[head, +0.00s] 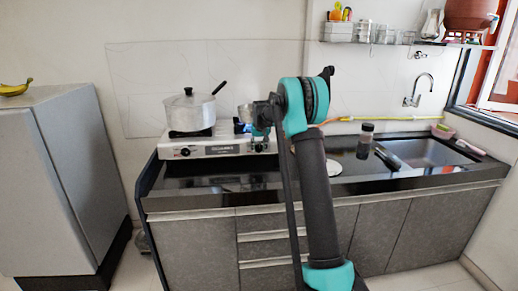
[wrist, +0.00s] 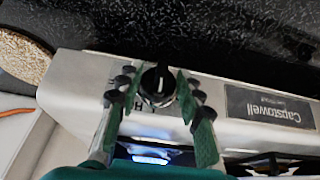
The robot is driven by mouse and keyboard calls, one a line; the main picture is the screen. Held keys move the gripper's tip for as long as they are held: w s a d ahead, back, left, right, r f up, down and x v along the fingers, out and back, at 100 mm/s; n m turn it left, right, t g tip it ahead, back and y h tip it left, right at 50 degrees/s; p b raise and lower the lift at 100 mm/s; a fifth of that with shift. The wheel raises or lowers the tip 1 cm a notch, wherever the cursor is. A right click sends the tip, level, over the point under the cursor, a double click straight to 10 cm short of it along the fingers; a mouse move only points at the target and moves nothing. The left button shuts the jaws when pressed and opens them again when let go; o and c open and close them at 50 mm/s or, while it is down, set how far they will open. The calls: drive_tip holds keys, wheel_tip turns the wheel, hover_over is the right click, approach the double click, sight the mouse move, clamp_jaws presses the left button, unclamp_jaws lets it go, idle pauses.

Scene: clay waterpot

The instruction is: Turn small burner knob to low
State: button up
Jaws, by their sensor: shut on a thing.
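The small burner knob (wrist: 157,86) is black with a white line and sits on the stove's pale front panel. In the wrist view its white line runs roughly up and down the picture. My gripper (wrist: 160,91) has a green pad on each side of the knob and is shut on it. In the head view my gripper (head: 260,143) is at the right end of the stove front (head: 222,150) and hides the knob. A blue flame (wrist: 150,158) glows behind the knob in the wrist view.
A lidded pot (head: 190,110) stands on the left burner, above another knob (head: 185,152). On the black counter to the right are a plate (head: 333,168), a dark jar (head: 365,142) and a sink (head: 425,152). A fridge (head: 50,180) stands at left.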

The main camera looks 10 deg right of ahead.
drive_tip(key=shift+c, duration=0.9)
drive_tip(key=shift+a+h, duration=0.1)
drive_tip(key=shift+h, duration=0.2)
drive_tip(key=shift+a+n+h, duration=0.2)
drive_tip(key=shift+n+h, duration=0.5)
drive_tip(key=shift+h, duration=0.4)
drive_tip(key=shift+a+f+n+t+h, duration=0.1)
drive_tip(key=shift+n+t+h, duration=0.35)
drive_tip(key=shift+h, duration=0.75)
drive_tip(key=n+h, duration=0.2)
drive_tip(key=shift+a+f+t+h, duration=0.1)
drive_tip(key=shift+t+h, duration=0.15)
drive_tip(key=shift+h, duration=0.15)
drive_tip(key=shift+f+n+t+h, duration=0.1)
drive_tip(key=shift+n+t+h, duration=0.75)
drive_tip(key=shift+h, duration=0.65)
